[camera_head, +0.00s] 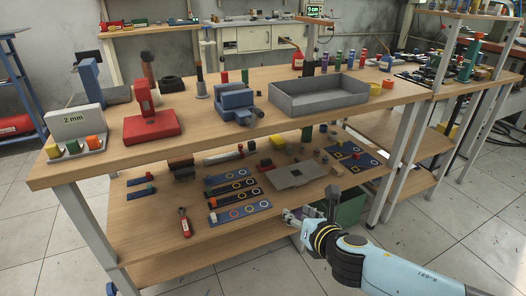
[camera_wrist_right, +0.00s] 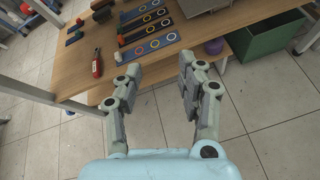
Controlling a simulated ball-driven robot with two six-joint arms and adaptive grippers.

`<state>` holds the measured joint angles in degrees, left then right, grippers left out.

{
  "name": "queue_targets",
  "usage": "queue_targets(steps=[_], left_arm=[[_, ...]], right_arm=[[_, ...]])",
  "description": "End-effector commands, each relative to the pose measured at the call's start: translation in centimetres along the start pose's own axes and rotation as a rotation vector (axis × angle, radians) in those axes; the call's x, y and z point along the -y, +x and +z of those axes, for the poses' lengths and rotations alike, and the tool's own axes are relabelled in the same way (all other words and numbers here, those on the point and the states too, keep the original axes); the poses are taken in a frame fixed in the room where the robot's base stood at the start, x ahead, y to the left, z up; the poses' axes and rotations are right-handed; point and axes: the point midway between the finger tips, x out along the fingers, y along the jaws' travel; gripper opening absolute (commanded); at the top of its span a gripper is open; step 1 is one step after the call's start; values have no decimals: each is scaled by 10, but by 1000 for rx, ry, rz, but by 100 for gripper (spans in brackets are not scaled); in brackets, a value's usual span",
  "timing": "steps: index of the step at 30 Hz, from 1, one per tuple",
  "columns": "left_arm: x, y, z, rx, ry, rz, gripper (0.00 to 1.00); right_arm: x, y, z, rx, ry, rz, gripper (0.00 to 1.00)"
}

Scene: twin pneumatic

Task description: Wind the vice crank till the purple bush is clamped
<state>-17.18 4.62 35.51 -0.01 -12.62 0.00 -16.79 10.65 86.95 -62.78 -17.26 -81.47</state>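A blue vice (camera_head: 237,107) stands on the upper bench top, near its front edge at the middle. I cannot make out its crank or a bush in its jaws. A small purple round thing (camera_wrist_right: 214,46) lies by the lower shelf's edge in the right wrist view; I cannot tell if it is the bush. My right gripper (camera_head: 290,214) is below and in front of the bench top, at the lower shelf's front edge, well apart from the vice. In the right wrist view the gripper (camera_wrist_right: 157,72) is open and empty. My left gripper is not in view.
A grey tray (camera_head: 318,106) stands right of the vice, a red press-like tool (camera_head: 151,122) to the left. The lower shelf holds blue ring-marked strips (camera_head: 240,213) and a small red extinguisher-like item (camera_head: 185,222). A green bin (camera_wrist_right: 268,42) is below. Floor in front is clear.

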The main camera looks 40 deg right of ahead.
Motion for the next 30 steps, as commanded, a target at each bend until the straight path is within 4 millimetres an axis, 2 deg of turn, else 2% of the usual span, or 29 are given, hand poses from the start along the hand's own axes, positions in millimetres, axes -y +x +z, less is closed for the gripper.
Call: queue_targets(steps=[1,3,6,9,11,14,24,30], left_arm=[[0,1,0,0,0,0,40],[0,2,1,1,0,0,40],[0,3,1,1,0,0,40],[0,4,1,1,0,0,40],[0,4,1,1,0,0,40],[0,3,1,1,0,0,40],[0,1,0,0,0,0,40],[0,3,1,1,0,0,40]], right_arm=[[-22,-2,46,101,-134,44,39],[-49,-11,100,231,-295,80,39],[-77,-27,153,365,-408,109,39],[-91,-37,181,434,-436,129,39],[-94,-37,189,450,-438,137,39],[-95,-27,193,448,-441,137,39],[-110,32,217,446,-438,136,39],[-115,54,226,445,-436,137,39]])
